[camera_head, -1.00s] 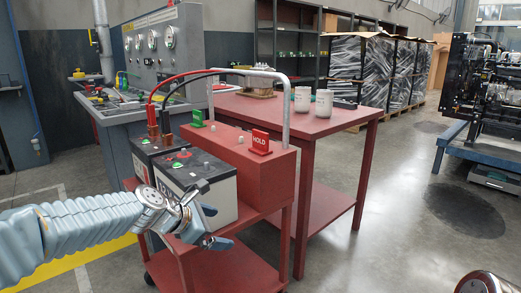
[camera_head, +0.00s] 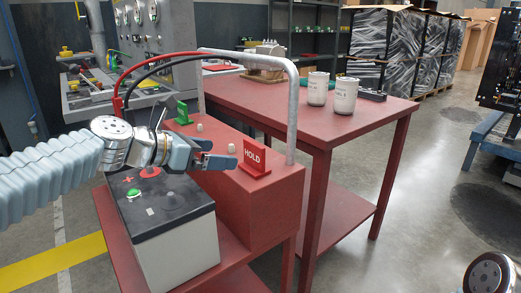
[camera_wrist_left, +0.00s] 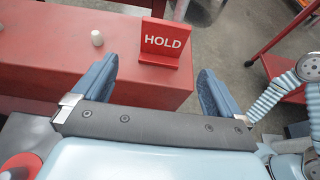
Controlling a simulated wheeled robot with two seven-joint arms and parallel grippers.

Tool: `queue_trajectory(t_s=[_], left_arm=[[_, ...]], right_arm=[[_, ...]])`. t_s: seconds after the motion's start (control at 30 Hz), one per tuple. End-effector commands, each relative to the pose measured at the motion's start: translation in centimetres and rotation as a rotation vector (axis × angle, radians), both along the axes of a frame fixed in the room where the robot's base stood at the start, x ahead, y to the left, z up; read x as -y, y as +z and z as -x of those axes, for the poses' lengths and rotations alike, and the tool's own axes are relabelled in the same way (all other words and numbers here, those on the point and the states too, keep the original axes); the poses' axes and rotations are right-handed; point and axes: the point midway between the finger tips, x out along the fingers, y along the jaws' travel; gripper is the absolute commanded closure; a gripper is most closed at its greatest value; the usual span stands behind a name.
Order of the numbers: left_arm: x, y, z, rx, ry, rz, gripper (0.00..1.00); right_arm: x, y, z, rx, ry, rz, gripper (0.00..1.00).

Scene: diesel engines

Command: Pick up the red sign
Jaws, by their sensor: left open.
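The red sign (camera_head: 256,158), lettered HOLD, stands upright on the red box top of the cart, near its right edge. In the left wrist view the sign (camera_wrist_left: 165,43) is ahead of the fingers and lies between their lines. My left gripper (camera_head: 222,153) is open and empty, just to the left of the sign. The gap between its fingers (camera_wrist_left: 157,68) faces the sign, and I see no contact. Of my right arm, only a round metal wrist part shows at the lower right of the head view; its fingers are not visible there.
A small white knob (camera_head: 231,149) sits left of the red sign, and a green sign (camera_head: 183,113) is farther back. A grey metal hoop (camera_head: 291,110) rises behind the red sign. A battery (camera_head: 165,215) lies below my left arm. A red table (camera_head: 330,125) stands behind.

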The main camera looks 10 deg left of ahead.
Motion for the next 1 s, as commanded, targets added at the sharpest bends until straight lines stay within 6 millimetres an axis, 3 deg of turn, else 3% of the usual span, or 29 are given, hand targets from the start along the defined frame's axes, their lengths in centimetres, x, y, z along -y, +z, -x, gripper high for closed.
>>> queue_trajectory(t_s=[0.4, 1.0], left_arm=[[4.4, -3.1, -5.4, -0.002, -0.003, -0.003, 0.00], [8.1, -5.6, -9.5, -0.001, 0.000, -0.002, 0.00]], right_arm=[[0.0, -0.9, 0.1, -0.001, -0.002, 0.001, 0.57], [0.1, -1.7, 0.0, 0.000, -0.003, 0.002, 0.57]])
